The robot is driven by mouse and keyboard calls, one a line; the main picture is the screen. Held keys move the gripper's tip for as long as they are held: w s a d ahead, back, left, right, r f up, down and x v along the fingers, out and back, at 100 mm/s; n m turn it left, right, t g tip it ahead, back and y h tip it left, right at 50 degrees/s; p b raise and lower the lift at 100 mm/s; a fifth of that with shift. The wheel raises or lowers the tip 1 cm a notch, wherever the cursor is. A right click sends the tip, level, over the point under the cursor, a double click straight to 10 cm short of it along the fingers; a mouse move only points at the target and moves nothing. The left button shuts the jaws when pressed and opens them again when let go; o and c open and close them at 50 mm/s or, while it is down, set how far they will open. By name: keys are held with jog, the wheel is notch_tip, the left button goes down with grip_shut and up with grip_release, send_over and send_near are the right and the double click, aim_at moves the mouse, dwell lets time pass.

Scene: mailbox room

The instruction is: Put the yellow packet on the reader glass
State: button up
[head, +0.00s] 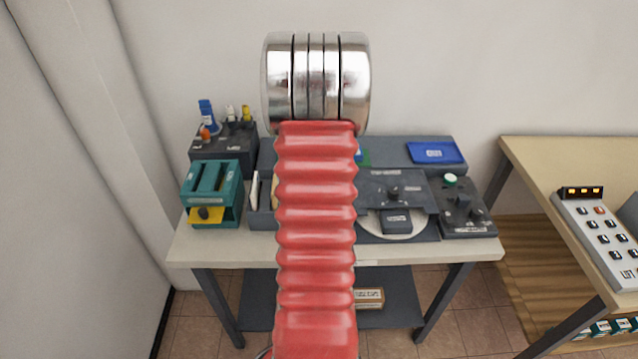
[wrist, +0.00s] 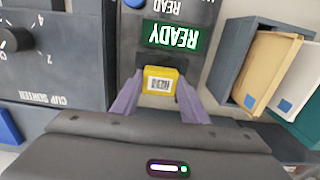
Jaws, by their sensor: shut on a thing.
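The yellow packet (wrist: 159,80) with a barcode label is between the purple fingers of my gripper (wrist: 157,88) in the wrist view. My gripper is shut on it. The dark reader (wrist: 140,27) lies behind it, with a lit green READY display (wrist: 176,36) that appears upside down and a blue button. The packet covers part of the dark area below the display, so I cannot tell the glass's outline or whether the packet touches it. In the head view my red arm hides the gripper, the packet and most of the reader.
The cup sorter (head: 400,182) stands right of my arm, and its knob panel (wrist: 50,50) is at left in the wrist view. A grey holder (wrist: 240,55) with envelopes stands on the reader's other side. A teal device (head: 212,192) stands at the table's left.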

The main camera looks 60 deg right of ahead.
jog(key=shift+f, duration=0.55)
dwell(0.4)
jog(key=o, duration=1.1)
jog(key=shift+o, duration=0.5)
jog(key=shift+o, duration=0.8)
jog(key=shift+r, duration=0.1)
jog(key=shift+r, duration=2.95)
jog(key=shift+s, duration=0.1)
